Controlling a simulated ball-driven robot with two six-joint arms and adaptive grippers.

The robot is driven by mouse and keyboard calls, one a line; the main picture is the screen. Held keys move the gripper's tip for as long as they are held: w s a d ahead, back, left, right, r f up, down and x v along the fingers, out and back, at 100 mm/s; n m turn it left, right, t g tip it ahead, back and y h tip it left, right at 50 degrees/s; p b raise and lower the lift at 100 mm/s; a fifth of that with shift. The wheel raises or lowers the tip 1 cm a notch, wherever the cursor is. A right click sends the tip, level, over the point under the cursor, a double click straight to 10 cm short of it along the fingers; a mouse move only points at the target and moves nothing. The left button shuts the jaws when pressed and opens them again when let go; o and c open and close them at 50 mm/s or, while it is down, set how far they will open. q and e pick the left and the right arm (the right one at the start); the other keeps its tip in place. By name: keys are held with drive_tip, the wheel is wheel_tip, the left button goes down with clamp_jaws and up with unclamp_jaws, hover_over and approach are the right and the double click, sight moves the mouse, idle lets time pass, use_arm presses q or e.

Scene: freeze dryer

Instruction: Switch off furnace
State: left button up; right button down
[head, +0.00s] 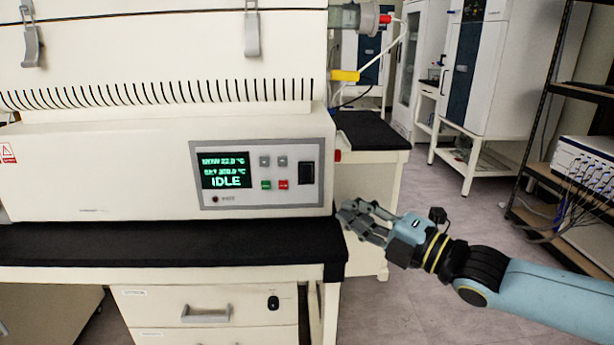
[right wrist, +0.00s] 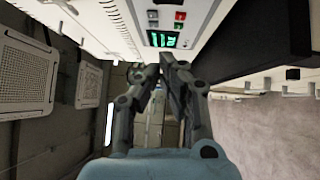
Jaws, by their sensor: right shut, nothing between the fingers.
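The furnace (head: 110,165) is a large cream unit on a black-topped bench. Its grey control panel (head: 245,199) has a lit display (head: 226,170) reading IDLE, a green button (head: 266,185), a red button (head: 283,185) and a black switch (head: 306,173) at the right. My right gripper (head: 353,214) is shut and empty, apart from the furnace, to the right of and below the panel. In the right wrist view, its fingertips (right wrist: 167,62) meet below the sideways display (right wrist: 163,39); the red button (right wrist: 180,16) also shows. My left gripper is out of view.
The black bench top (head: 170,243) juts out in front of the furnace, above white drawers (head: 210,310). A metal shelf rack (head: 545,175) with a white instrument stands at the far right. The floor (head: 410,300) between is clear.

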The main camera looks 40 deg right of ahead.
sight(306, 174)
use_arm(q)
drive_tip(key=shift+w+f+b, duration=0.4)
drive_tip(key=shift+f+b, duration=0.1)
use_arm(e)
drive_tip(key=w+r, duration=0.1)
drive_tip(key=w, duration=1.2)
drive_tip(key=shift+r, duration=0.2)
